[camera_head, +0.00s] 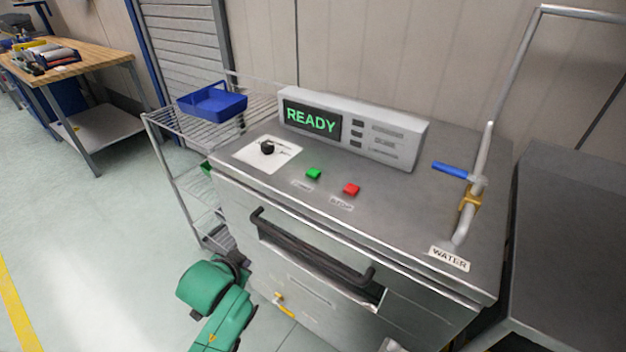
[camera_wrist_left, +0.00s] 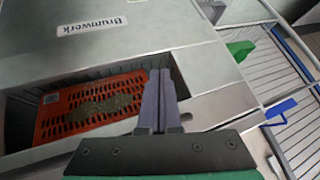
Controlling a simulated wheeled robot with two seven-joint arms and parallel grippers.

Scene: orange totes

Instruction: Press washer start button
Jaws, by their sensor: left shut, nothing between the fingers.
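The washer (camera_head: 420,215) is a grey metal cabinet with a lit READY display (camera_head: 312,119) on its top. No right gripper is recognisable.
A black knob (camera_head: 267,147) is left of the buttons. A dark handle bar (camera_head: 310,248) crosses the front. A pipe with a blue lever (camera_head: 450,170) rises at right. A wire rack with a blue bin (camera_head: 212,101) stands left. An orange tote (camera_wrist_left: 60,122) sits in an opening.

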